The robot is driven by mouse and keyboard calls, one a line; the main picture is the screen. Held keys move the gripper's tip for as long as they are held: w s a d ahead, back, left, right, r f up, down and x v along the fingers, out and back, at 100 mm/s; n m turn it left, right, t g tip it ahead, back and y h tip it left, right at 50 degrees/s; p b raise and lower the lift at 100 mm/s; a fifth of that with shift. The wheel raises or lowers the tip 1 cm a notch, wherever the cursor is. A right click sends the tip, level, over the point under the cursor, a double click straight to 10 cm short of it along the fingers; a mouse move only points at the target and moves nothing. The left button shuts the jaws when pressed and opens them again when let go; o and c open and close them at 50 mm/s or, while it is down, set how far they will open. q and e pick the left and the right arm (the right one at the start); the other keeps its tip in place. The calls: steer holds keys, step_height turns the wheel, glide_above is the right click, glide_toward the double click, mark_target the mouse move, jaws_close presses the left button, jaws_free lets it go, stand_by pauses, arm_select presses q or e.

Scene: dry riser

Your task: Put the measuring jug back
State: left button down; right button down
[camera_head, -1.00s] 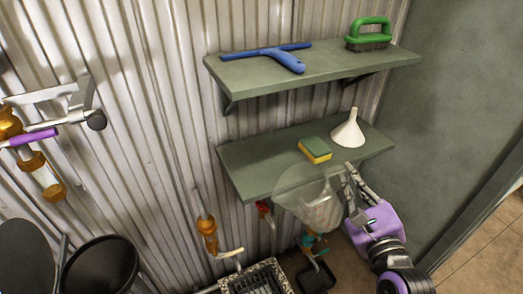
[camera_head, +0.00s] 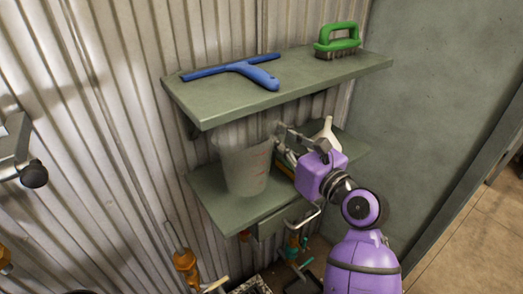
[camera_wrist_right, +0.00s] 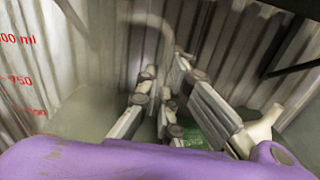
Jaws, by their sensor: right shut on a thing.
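The clear measuring jug (camera_head: 245,168) is upright at the left part of the lower shelf (camera_head: 222,205). I cannot tell whether its base touches the shelf. In the right wrist view the red marks on the jug (camera_wrist_right: 18,75) show at the left. My right gripper (camera_head: 281,136) is shut on the jug's handle, on its right side. In the right wrist view the pale curved handle (camera_wrist_right: 150,22) is blurred beyond the fingers (camera_wrist_right: 160,80). My left gripper is not in view.
On the lower shelf, the white funnel (camera_head: 329,130) stands right of the jug, and the sponge is mostly hidden behind my gripper. The upper shelf (camera_head: 210,100) is close above, holding a blue squeegee (camera_head: 255,74) and a green brush (camera_head: 338,40). Orange pipe fittings (camera_head: 186,262) are below.

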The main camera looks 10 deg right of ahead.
steer(key=x, duration=0.6)
steer(key=f, duration=0.2)
steer(key=f+b, duration=0.1)
steer(key=f, duration=0.1)
steer(key=w+f, duration=0.1)
steer(key=f, duration=0.2)
steer(key=shift+a+b, duration=0.3)
steer(key=shift+b, duration=0.1)
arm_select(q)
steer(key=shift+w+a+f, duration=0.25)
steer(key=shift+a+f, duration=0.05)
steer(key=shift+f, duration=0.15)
arm_select(e)
steer(key=shift+w, duration=0.1)
steer(key=shift+f, duration=0.1)
steer(key=c, duration=1.9)
jaws_free()
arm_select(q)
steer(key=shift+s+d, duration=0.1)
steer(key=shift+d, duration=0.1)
